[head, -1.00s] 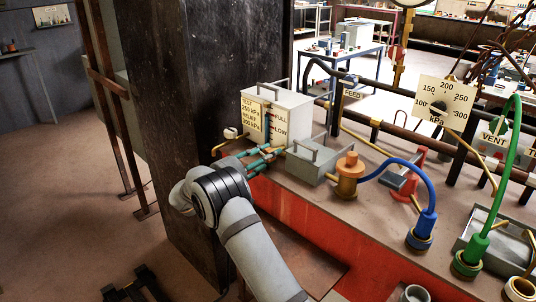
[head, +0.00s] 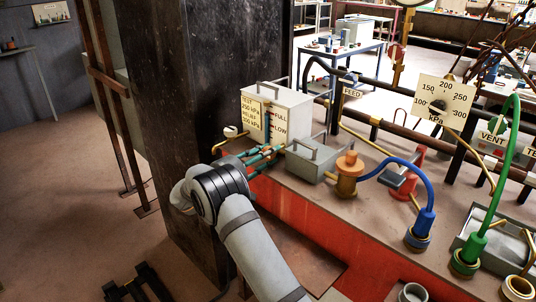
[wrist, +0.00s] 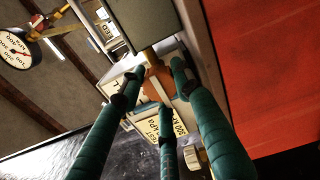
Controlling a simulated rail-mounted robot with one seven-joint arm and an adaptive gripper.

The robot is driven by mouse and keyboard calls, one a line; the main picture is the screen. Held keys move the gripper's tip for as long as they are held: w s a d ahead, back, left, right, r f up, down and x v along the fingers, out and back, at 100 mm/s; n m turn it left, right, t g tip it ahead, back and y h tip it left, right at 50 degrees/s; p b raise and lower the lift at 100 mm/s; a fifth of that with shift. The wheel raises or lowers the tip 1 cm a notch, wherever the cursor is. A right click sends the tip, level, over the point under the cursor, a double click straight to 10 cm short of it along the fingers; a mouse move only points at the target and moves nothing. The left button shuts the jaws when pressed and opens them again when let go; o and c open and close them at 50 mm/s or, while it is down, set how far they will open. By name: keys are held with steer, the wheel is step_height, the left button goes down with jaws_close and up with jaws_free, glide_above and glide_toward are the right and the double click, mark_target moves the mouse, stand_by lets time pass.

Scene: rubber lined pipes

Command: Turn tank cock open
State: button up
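The tank is a white box (head: 291,112) with a top handle and FULL and LOW marks, in the head view. An orange-brown piece, apparently the cock handle (wrist: 158,82), shows at the tank in the wrist view. My gripper (wrist: 160,76) has three green fingers spread around this piece, with their tips close to its edges. Whether they touch it is unclear. In the head view my gripper (head: 266,155) is low at the tank's front, and the cock is hidden there behind the fingers.
A dark pillar (head: 195,130) stands close behind my arm.

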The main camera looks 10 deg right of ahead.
steer(key=o, duration=0.4)
steer(key=shift+w+a, duration=0.15)
steer(key=shift+o, duration=0.5)
